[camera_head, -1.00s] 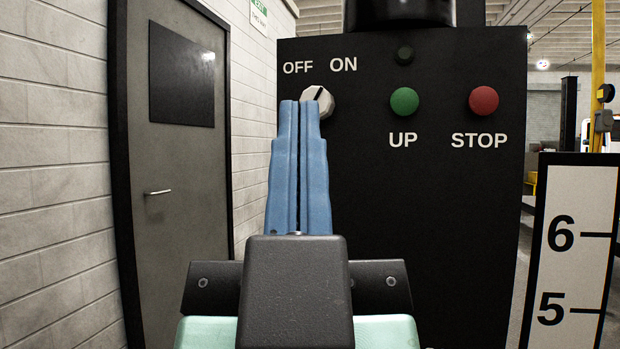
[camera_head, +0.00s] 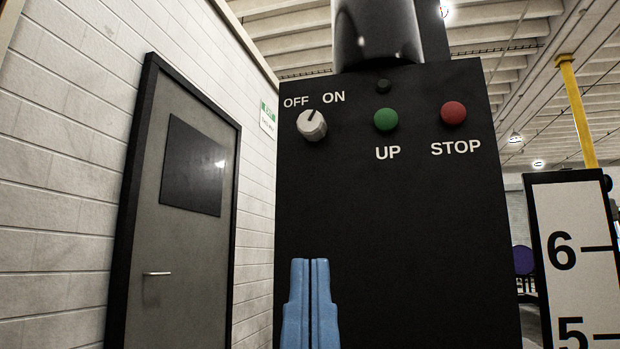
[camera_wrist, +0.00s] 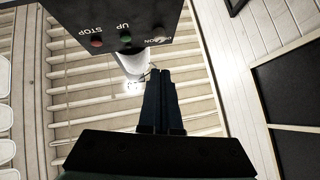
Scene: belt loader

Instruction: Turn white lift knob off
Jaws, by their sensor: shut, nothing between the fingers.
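The white lift knob (camera_head: 311,125) is on the upper left of the black control panel (camera_head: 390,230), below the OFF and ON labels. Its dark pointer line tilts up and slightly right, toward ON. My gripper (camera_head: 310,262) shows its blue fingers shut together and empty, well below the knob in the head view, in front of the panel. In the wrist view, the panel appears upside down at the top with the knob (camera_wrist: 158,35) small and pale, and my dark fingers (camera_wrist: 160,72) point up toward it, apart from it.
A green UP button (camera_head: 386,119) and a red STOP button (camera_head: 453,113) sit right of the knob. A small dark button (camera_head: 383,86) is above UP. A grey door (camera_head: 185,230) in a white block wall is at left; a numbered board (camera_head: 577,250) is at right.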

